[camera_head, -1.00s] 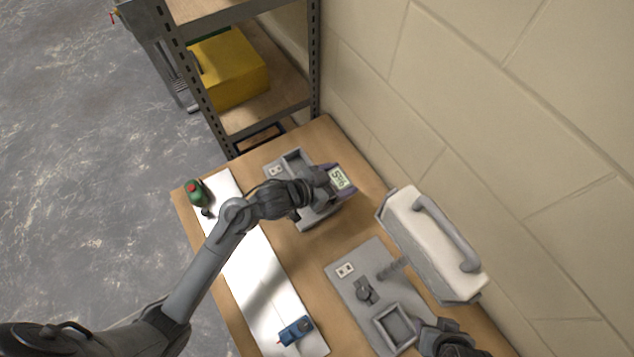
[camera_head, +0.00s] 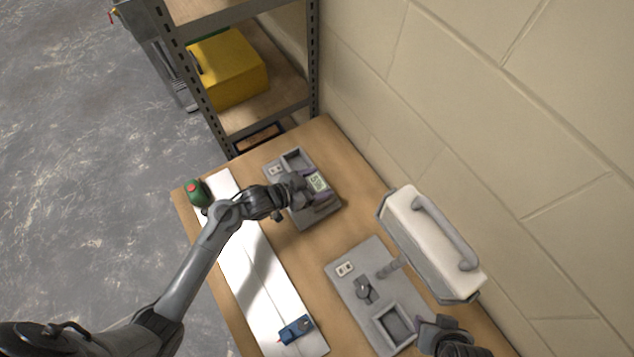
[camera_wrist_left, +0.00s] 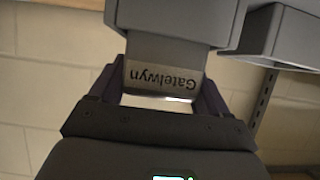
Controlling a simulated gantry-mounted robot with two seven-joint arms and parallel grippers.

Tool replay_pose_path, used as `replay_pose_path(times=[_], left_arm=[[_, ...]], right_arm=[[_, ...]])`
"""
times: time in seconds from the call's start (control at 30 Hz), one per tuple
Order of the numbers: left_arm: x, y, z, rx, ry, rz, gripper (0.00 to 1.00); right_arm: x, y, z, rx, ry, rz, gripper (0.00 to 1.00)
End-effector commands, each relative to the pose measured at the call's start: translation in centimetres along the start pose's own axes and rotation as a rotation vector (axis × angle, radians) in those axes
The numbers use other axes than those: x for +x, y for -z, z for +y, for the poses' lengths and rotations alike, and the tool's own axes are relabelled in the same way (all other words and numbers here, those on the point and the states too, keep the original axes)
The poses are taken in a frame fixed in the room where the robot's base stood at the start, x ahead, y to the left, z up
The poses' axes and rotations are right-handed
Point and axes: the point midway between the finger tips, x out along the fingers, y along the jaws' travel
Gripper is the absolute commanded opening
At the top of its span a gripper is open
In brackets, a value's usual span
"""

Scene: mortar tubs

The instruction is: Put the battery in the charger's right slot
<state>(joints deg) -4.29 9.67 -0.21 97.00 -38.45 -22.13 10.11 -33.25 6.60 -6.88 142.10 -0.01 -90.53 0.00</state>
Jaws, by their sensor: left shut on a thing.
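The grey charger (camera_head: 281,183) lies at the far end of the bench in the head view, with one slot box (camera_head: 297,158) at its upper left and another at its lower right. My left gripper (camera_head: 312,185) is shut on the battery (camera_head: 317,182), over the lower-right slot box. In the left wrist view the battery (camera_wrist_left: 160,75), marked "Gatelwyn", sits between the fingers and meets a grey slot box (camera_wrist_left: 175,20); how far in it is, I cannot tell. The other box (camera_wrist_left: 288,38) is beside it. My right gripper (camera_head: 450,338) is partly cut off at the bottom edge, its jaws unclear.
A grey plate (camera_head: 350,288) with an empty tray lies nearer on the bench. A white box with a handle (camera_head: 425,240) stands by the wall. A blue tool (camera_head: 295,330) lies on a white strip (camera_head: 250,265). A green can (camera_head: 198,193) is at the left edge.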

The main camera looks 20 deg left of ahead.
Motion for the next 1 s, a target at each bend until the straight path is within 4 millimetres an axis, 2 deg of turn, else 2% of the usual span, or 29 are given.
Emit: replay_pose_path(times=[0.33,0.37,0.5,0.83,1.0], left_arm=[[0.1,-0.2,0.0,0.001,0.0,0.002,0.28],[0.1,-0.3,0.0,0.0,-0.001,0.0,0.8],[0.1,-0.2,0.0,0.0,0.0,0.0,1.0],[-0.1,0.2,0.0,0.0,0.0,0.001,1.0],[-2.0,-0.1,0.0,0.002,0.0,-0.002,1.0]], right_arm=[[0.1,-0.1,0.2,-0.009,-0.007,-0.001,0.43],[0.1,-0.1,0.2,-0.009,-0.007,-0.001,0.43],[0.1,-0.1,0.2,-0.009,-0.007,-0.001,0.43],[-0.1,0.0,0.1,-0.005,-0.004,0.0,0.43],[-0.1,0.1,0.1,-0.001,-0.001,0.0,0.43]])
